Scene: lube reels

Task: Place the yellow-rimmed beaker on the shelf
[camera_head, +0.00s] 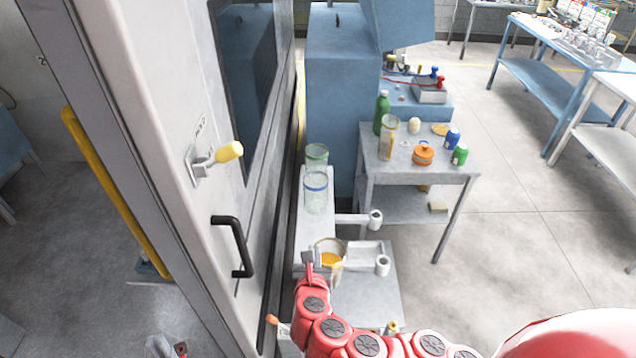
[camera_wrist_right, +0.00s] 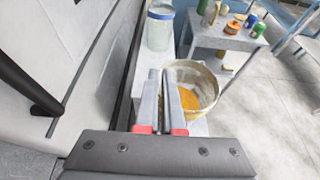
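The yellow-rimmed beaker (camera_head: 331,258) is clear glass with orange contents, at the near end of the white shelf (camera_head: 310,232). It shows tilted in the right wrist view (camera_wrist_right: 204,88). My right gripper (camera_head: 309,257) is at its left wall, with its fingers (camera_wrist_right: 163,98) close together at the rim and the wall apparently pinched between them. Whether the beaker's base touches the shelf is hidden. A blue-rimmed beaker (camera_head: 316,195) and a green-rimmed beaker (camera_head: 317,157) stand farther back on the shelf. My left gripper (camera_head: 166,347) is partly in view at the bottom left; its opening is unclear.
A grey machine door with a black handle (camera_head: 231,246) and yellow-knobbed lever (camera_head: 228,152) stands close on the left. White cylindrical holders (camera_head: 382,265) project right of the shelf. A small table (camera_head: 405,165) holds a green bottle, an orange pot and other containers. Open floor lies right.

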